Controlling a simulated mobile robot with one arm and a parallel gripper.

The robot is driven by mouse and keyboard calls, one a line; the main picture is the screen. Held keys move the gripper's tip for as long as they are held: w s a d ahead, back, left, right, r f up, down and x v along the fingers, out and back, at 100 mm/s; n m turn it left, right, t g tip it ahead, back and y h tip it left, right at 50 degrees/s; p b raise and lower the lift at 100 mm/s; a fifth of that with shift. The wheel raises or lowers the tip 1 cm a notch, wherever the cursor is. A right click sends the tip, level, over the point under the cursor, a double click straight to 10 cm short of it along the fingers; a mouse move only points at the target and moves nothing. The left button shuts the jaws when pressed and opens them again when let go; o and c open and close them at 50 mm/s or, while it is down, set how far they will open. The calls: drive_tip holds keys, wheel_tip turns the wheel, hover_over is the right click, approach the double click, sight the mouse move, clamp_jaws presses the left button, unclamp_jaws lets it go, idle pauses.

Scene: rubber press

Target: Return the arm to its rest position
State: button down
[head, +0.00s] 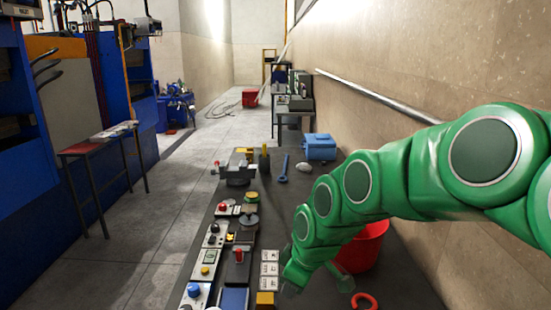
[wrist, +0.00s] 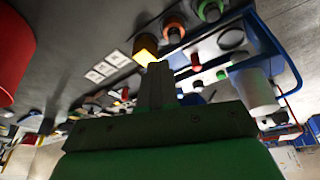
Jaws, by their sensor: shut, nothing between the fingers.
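My green arm (head: 370,190) reaches in from the right over the dark bench. It bends down toward the bench's near part. My gripper (head: 290,288) hangs low beside a yellow block (head: 265,299), partly hidden by the arm's end. In the wrist view my gripper's fingers (wrist: 160,72) are together with nothing between them. The yellow block (wrist: 146,47) shows just beyond the fingertips there; I cannot tell whether they touch.
A red bucket (head: 362,248) stands behind the arm, near the wall. Button boxes and switches (head: 208,256) line the bench's left side. A vise (head: 238,173), blue box (head: 320,147) and red hook (head: 365,300) lie around. A white cylinder (wrist: 253,92) shows right of the fingers.

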drive_tip(key=s+d+m+g+h, duration=0.1)
drive_tip(key=s+d+m, duration=0.3)
drive_tip(key=s, duration=0.4)
drive_tip(key=s+d+m+g+h, duration=0.1)
drive_tip(key=s+d+m, duration=0.2)
drive_tip(key=s, duration=0.6)
drive_tip(key=s+d+m+g+h, duration=0.1)
drive_tip(key=s+d+m, duration=0.3)
drive_tip(key=s, duration=0.4)
drive_tip(key=shift+s+d+r+m+g, duration=0.2)
drive_tip(key=shift+s+d+m+g, duration=0.25)
drive_tip(key=shift+m, duration=0.35)
drive_tip(key=shift+w+a, duration=0.1)
drive_tip(key=shift+w, duration=0.05)
